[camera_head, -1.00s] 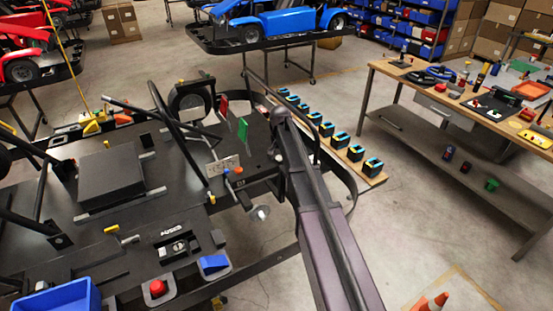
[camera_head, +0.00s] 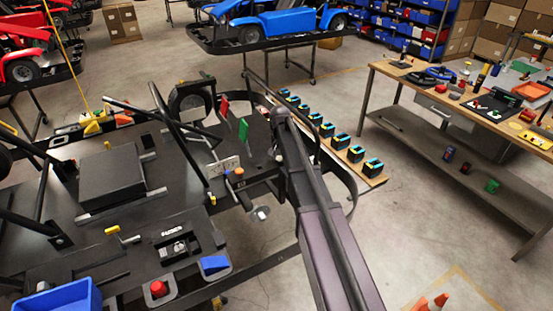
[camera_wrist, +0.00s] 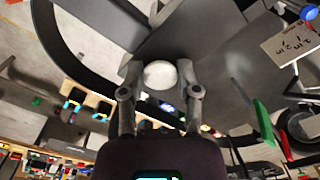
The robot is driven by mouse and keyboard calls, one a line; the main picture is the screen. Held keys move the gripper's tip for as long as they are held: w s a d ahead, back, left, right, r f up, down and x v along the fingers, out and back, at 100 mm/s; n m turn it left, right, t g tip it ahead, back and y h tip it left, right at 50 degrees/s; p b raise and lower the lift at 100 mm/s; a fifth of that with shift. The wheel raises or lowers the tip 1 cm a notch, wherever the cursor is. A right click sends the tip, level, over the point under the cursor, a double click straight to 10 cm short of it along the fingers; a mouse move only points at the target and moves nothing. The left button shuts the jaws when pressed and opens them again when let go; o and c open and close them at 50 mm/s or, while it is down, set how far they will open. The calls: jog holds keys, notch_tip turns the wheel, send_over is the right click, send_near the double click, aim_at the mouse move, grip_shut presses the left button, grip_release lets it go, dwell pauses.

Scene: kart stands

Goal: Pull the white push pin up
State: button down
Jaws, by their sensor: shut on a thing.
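The white push pin (camera_wrist: 160,75) shows in the wrist view as a round white head between my fingertips. My gripper (camera_wrist: 159,78) is shut on it, one finger on each side. The lower part of the pin is hidden from this camera. In the head view my arm reaches over the right side of the black kart frame, and the arm hides my gripper and the pin. A lettered plate (camera_head: 223,166) sits left of the arm; it also shows at the upper right of the wrist view (camera_wrist: 292,50).
Red (camera_head: 224,109) and green (camera_head: 243,130) tags stand near the arm on the kart frame (camera_head: 150,222). An orange knob (camera_head: 239,171) is beside the plate. Several black-and-blue boxes line a board (camera_head: 376,181) to the right. A workbench (camera_head: 440,98) stands farther right.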

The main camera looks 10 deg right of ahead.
jog(key=shift+d+r+p, duration=0.1)
jog(key=shift+r+p, duration=0.25)
jog(key=shift+r, duration=0.1)
jog(key=shift+c, duration=1.3)
grip_release()
jog(key=shift+s, duration=0.1)
jog(key=s+a+n, duration=0.1)
jog(key=s+n, duration=0.4)
jog(key=s, duration=2.1)
notch_tip(320, 180, down, 10)
jog(key=s+b, duration=0.2)
jog(key=b, duration=0.8)
jog(key=shift+s+a, duration=0.15)
jog(key=shift+s, duration=0.2)
